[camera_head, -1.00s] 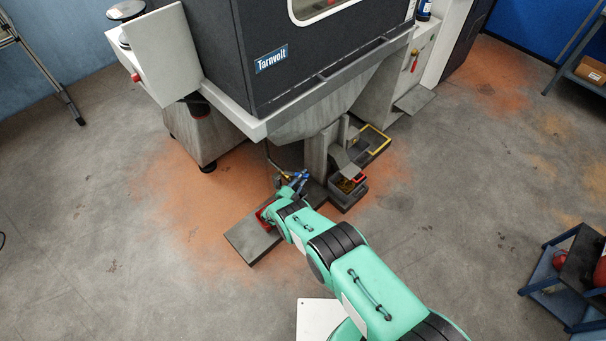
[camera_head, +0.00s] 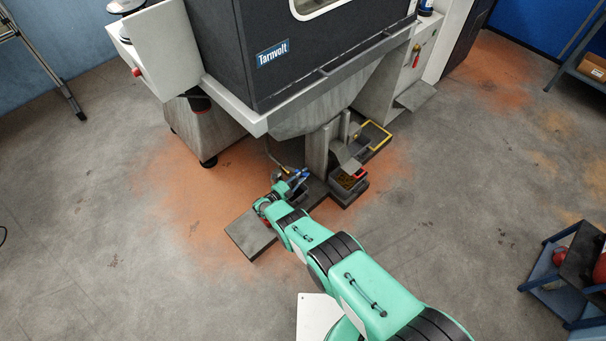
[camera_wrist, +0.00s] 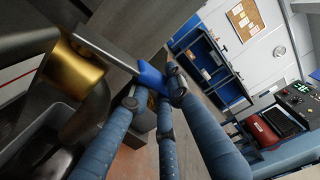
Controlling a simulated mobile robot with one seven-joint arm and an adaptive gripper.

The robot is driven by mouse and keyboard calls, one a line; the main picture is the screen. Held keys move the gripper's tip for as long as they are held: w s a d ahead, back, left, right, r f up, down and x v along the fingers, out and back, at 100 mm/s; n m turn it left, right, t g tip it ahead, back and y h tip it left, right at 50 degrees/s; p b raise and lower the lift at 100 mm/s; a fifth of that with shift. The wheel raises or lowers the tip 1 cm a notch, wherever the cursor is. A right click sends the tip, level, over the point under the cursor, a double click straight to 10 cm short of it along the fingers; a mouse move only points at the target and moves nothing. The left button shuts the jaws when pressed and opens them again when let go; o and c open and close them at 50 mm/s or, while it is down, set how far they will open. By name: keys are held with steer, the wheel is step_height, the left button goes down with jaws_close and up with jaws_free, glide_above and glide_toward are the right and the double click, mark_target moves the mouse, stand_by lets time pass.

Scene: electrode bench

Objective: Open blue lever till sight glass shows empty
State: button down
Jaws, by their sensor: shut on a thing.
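The blue lever (camera_wrist: 152,77) is a flat grey metal arm with a blue grip, running out from a brass valve body (camera_wrist: 72,68) in the wrist view. My gripper (camera_wrist: 166,88) is shut on the blue grip, its dark blue-grey fingers coming up from below and covering part of it. In the head view my gripper (camera_head: 291,186) is low under the machine's hopper, at the blue lever (camera_head: 300,175). I cannot make out the sight glass or its level in either view.
The dark machine (camera_head: 300,60) with its sloped hopper overhangs the spot. A grey post (camera_head: 317,152) and a bin (camera_head: 348,182) stand just right of my gripper. A flat grey slab (camera_head: 250,236) lies to its left. Orange dust covers the floor; open floor lies in front.

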steer(key=shift+d, duration=0.1)
steer(key=c, duration=1.6)
jaws_free()
steer(key=shift+o, duration=0.2)
steer(key=v, duration=1.2)
steer(key=shift+w, duration=0.1)
